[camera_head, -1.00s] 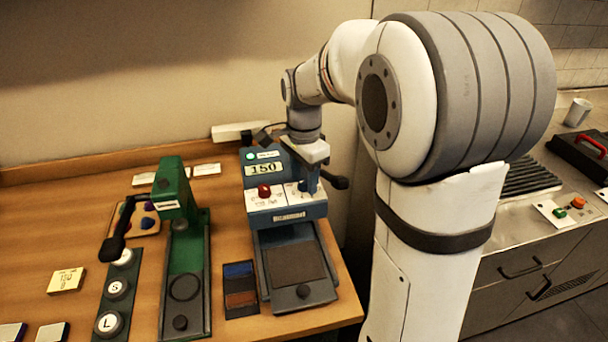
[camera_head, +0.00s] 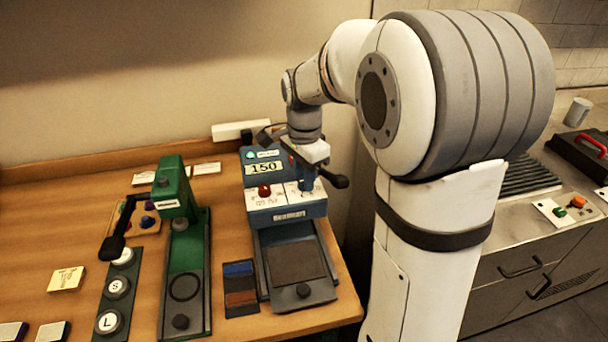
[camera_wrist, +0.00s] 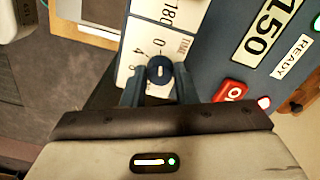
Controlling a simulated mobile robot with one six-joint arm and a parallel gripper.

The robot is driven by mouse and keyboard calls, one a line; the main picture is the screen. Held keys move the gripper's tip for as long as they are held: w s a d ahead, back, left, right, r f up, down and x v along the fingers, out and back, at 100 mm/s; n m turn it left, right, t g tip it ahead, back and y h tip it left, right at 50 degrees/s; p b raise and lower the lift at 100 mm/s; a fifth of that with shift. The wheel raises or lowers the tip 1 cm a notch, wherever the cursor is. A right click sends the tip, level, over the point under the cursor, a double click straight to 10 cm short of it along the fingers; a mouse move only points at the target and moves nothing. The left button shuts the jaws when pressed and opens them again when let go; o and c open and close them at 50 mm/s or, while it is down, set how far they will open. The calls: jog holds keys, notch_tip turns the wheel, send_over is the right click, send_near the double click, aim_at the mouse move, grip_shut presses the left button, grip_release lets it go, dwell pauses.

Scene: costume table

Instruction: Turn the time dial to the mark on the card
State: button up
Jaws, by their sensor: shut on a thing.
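The blue machine (camera_head: 286,214) stands at the right end of the wooden table, with a display reading 150 (camera_head: 264,168). Its time dial is a round dark blue knob (camera_wrist: 160,70) on a white panel with printed numbers, among them 0, 4 and 8. My gripper (camera_wrist: 160,84) is shut on the dial, one finger on each side; it also shows over the machine's right side in the head view (camera_head: 308,186). A yellow card (camera_head: 66,279) lies at the left of the table and white cards (camera_head: 206,168) lie at the back; their writing is too small to read.
A red switch (camera_wrist: 234,91) sits close beside my fingers on the machine's panel. A black-knobbed lever (camera_head: 338,181) sticks out at the machine's right. A green press (camera_head: 184,250) stands to the left, with a dark sample strip (camera_head: 240,290) between.

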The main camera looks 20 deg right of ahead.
jog(key=n, duration=1.4)
jog(key=shift+n+b, duration=0.3)
jog(key=shift+n, duration=0.1)
jog(key=n, duration=0.4)
jog(key=shift+n, duration=0.4)
jog(key=o, duration=1)
